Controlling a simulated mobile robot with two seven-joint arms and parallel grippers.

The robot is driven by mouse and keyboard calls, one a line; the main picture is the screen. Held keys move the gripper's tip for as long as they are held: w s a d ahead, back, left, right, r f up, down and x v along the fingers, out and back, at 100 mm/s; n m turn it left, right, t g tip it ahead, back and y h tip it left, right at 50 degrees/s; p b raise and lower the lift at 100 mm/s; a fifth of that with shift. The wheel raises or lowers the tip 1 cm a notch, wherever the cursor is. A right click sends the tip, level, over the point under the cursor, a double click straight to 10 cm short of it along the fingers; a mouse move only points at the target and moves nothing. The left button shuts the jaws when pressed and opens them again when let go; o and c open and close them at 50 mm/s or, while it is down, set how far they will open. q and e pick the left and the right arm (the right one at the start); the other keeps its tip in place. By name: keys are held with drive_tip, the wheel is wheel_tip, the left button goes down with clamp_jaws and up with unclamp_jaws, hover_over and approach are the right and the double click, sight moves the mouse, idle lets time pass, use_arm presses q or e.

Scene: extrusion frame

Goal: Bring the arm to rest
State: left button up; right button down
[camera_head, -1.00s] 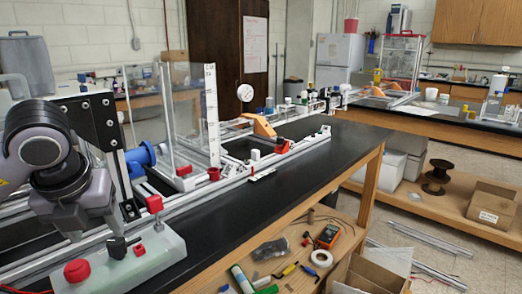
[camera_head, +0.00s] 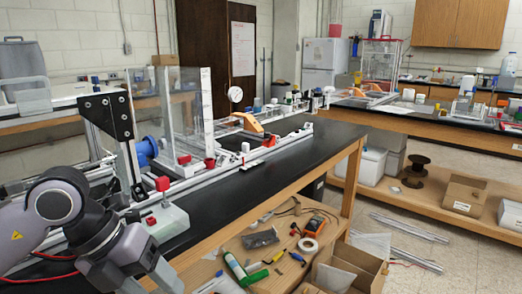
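My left arm (camera_head: 60,205) comes in from the left edge and bends down at the front of the bench. My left gripper (camera_head: 140,268) is low in the picture, near the bench's front edge, pointing down to the right. Its fingertips are not clear, so I cannot tell whether it is open or shut, and I see nothing held in it. The aluminium extrusion frame (camera_head: 215,172) runs along the black bench behind the arm. A pale control box (camera_head: 168,222) with a red knob is just beyond the gripper, partly hidden by my arm. My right gripper is not in view.
The black bench top (camera_head: 270,185) is clear to the right of the frame. An open cardboard box (camera_head: 350,262) is at bottom right. A black upright plate (camera_head: 107,116) stands behind the arm.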

use_arm(q)
drive_tip(key=s+d+r+g+h+p, duration=0.1)
drive_tip(key=s+d+g+h, duration=0.15)
drive_tip(key=d+h, duration=0.35)
drive_tip(key=s+d+r+g+h, duration=0.1)
drive_tip(key=s+d+r+h, duration=0.1)
drive_tip(key=s+d+h, duration=0.35)
drive_tip(key=w+a+f+n+t+y+p, duration=0.1)
drive_tip(key=w+a+f+n+t+y, duration=0.3)
drive_tip(key=n+t, duration=0.75)
drive_tip(key=w+a+f+n+t+y+p, duration=0.1)
drive_tip(key=w+a+f+n+t+y, duration=0.35)
drive_tip(key=n+t, duration=0.7)
drive_tip(key=s+a+f+n+g+y, duration=0.2)
drive_tip(key=s+f+n+g, duration=0.3)
drive_tip(key=f, duration=0.6)
drive_tip(key=s+a+f+n+g+y, duration=0.3)
drive_tip(key=s+f, duration=0.5)
drive_tip(key=f, duration=0.4)
drive_tip(key=shift+a+n+g+y, duration=0.3)
drive_tip(key=shift+a+n+g, duration=0.55)
drive_tip(key=shift+n+g, duration=0.35)
